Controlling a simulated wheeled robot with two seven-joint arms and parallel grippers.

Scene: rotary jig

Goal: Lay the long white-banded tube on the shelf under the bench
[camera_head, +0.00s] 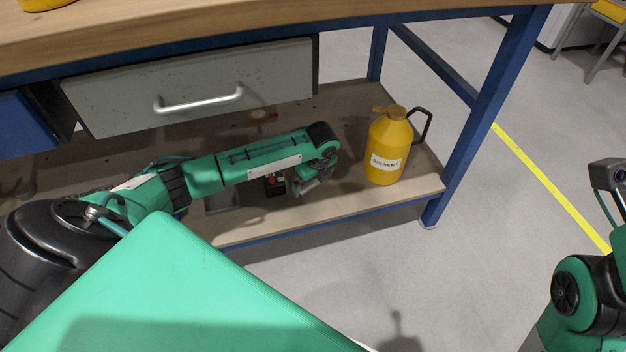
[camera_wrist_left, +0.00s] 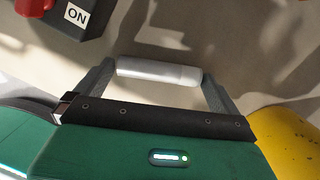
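My left gripper (camera_head: 310,184) is low over the shelf (camera_head: 395,192) under the bench, between a yellow solvent jug and a small dark box. In the left wrist view a white, rounded piece, seemingly the white-banded tube (camera_wrist_left: 158,72), spans the gap between the two fingertips and appears to touch both. The frames do not show clearly whether the tube rests on the shelf. In the head view it cannot be made out well behind my wrist. My right gripper is out of view; only part of that arm shows.
The yellow solvent jug (camera_head: 386,152) stands at the shelf's right end. The dark box with a red switch (camera_head: 274,185) is left of the gripper. A closed grey drawer (camera_head: 200,85) hangs above. A blue bench leg (camera_head: 485,115) bounds the right. A small orange item (camera_head: 263,115) lies farther back.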

